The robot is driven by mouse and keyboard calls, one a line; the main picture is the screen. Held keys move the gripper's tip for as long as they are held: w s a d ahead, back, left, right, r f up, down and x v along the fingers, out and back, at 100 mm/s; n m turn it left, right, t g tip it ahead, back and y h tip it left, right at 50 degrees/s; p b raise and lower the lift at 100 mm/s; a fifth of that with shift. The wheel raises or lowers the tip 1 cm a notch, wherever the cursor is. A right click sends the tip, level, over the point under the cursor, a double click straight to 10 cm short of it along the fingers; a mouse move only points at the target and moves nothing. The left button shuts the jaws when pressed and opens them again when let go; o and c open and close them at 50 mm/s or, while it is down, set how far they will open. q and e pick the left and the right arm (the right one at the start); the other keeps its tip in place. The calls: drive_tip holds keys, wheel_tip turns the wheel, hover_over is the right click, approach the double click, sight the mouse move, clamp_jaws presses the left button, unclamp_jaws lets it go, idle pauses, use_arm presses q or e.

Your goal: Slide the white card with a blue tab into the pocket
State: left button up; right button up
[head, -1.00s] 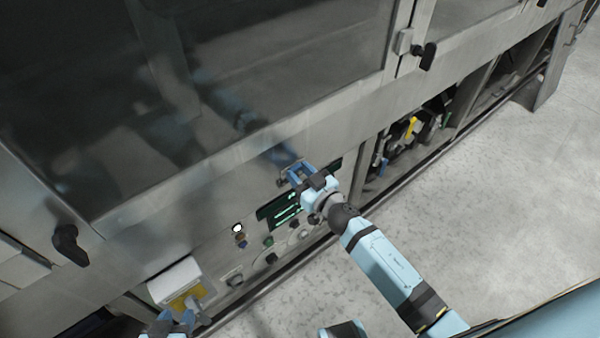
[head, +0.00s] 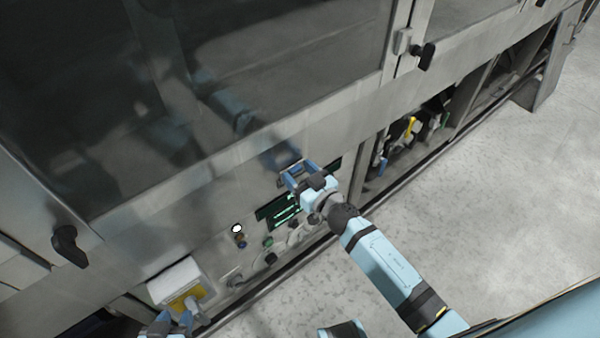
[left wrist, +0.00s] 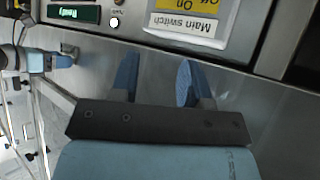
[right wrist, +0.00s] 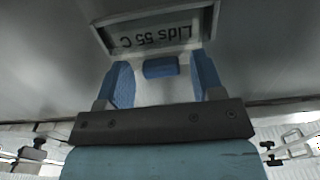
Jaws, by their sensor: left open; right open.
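The card's blue tab (right wrist: 160,67) shows in the right wrist view at the edge of the metal-framed pocket (right wrist: 101,36). Upside-down lettering "Lids 55 C" shows inside the frame, just beyond the tab; the card's white body is hard to tell from the pale surface around it. My right gripper (right wrist: 163,82) is open, with one finger on each side of the tab and gaps between. In the head view the right gripper (head: 297,174) is at the machine's front panel. My left gripper (head: 172,323) is open and empty; its fingers also show in the left wrist view (left wrist: 155,80).
A main switch box (head: 181,284) with a yellow plate is close to my left gripper. A green display (head: 279,211) and several buttons lie below the right gripper. Black door handles (head: 69,246) stick out of the machine. The floor at the right is clear.

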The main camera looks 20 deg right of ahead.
use_arm(q)
drive_tip(key=shift+d+r, duration=0.15)
use_arm(e)
drive_tip(key=shift+s+a+f, duration=0.1)
drive_tip(key=shift+f, duration=0.1)
use_arm(q)
drive_tip(key=shift+r, duration=0.25)
use_arm(e)
drive_tip(key=v, duration=1.3)
drive_tip(key=shift+s+d+r, duration=0.25)
drive_tip(key=shift+s, duration=0.05)
